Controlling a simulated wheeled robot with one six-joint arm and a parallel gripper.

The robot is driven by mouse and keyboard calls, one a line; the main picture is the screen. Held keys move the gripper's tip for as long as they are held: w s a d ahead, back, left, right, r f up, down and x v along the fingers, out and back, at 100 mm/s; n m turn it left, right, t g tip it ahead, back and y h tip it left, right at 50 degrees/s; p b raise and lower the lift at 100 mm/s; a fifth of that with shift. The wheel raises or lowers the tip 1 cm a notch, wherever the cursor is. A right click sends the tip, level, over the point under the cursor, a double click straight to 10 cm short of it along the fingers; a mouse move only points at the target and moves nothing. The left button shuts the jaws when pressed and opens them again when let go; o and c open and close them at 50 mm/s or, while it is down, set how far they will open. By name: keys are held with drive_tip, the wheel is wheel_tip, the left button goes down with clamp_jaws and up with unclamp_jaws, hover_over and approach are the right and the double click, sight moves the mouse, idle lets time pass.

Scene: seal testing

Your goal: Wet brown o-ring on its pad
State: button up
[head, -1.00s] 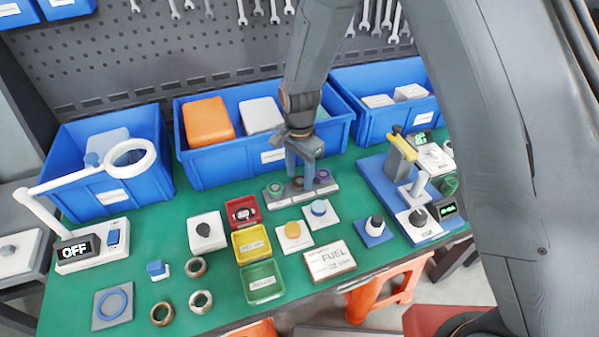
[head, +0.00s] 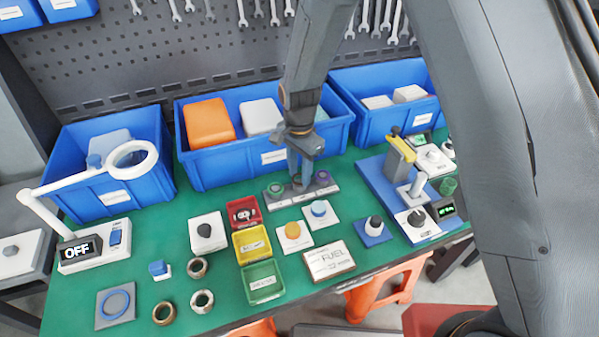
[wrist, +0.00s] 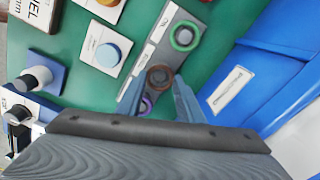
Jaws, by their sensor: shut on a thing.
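The brown o-ring (wrist: 158,77) sits at the middle spot of a grey rack (wrist: 148,58), between a green ring (wrist: 185,37) and a purple ring (wrist: 146,105). My gripper (wrist: 159,84) is shut on the brown o-ring, with one finger at each side. In the head view my gripper (head: 300,181) points down at the middle of the rack, and its fingers hide most of the brown o-ring. White square pads stand in front of the rack, one with an orange disc (head: 293,230) and one with a blue disc (head: 319,208). I cannot tell which pad is meant.
Blue bins (head: 225,165) stand close behind the rack. A blue fixture with a yellow lever (head: 402,149) is to the right. Red, yellow and green trays (head: 262,284), a FUEL block (head: 328,260) and loose rings (head: 202,301) lie towards the front. Green mat shows between them.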

drive_tip(key=shift+r+p, duration=0.7)
drive_tip(key=shift+r, duration=0.45)
idle(0.9)
